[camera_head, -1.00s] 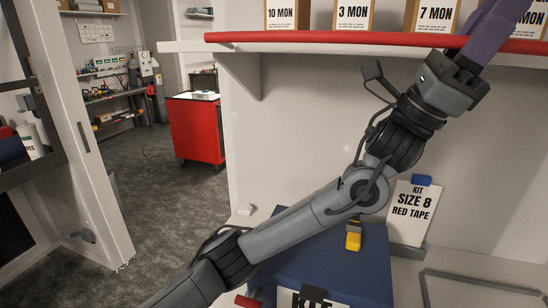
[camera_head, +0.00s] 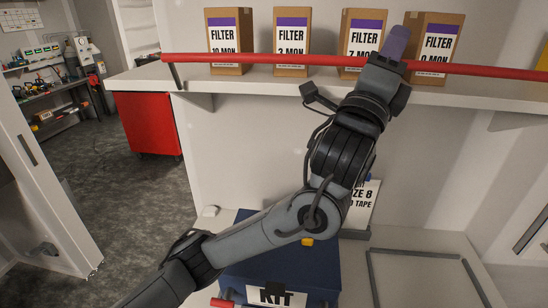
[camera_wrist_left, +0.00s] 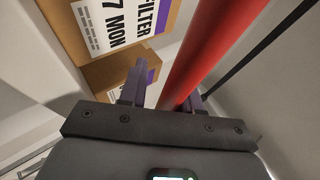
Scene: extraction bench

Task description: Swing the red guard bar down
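The red guard bar (camera_head: 260,59) runs across the front of the filter shelf, level with the lower part of the boxes. An arm link drops from its left end. My left gripper (camera_head: 396,42) is at the bar, in front of the two right-hand boxes; its purple fingers point up past it. In the left wrist view, the bar (camera_wrist_left: 212,55) passes between the fingers of the left gripper (camera_wrist_left: 165,92). The fingers stand apart, with a gap between the bar and the left finger; the right finger is close beside it. Contact is unclear. My right gripper is not in view.
Several filter boxes (camera_head: 292,42) stand on the white shelf (camera_head: 225,84) behind the bar. Below are a blue kit case (camera_head: 240,262) and a size 8 red tape card (camera_head: 364,205). A red cabinet (camera_head: 148,125) stands at left.

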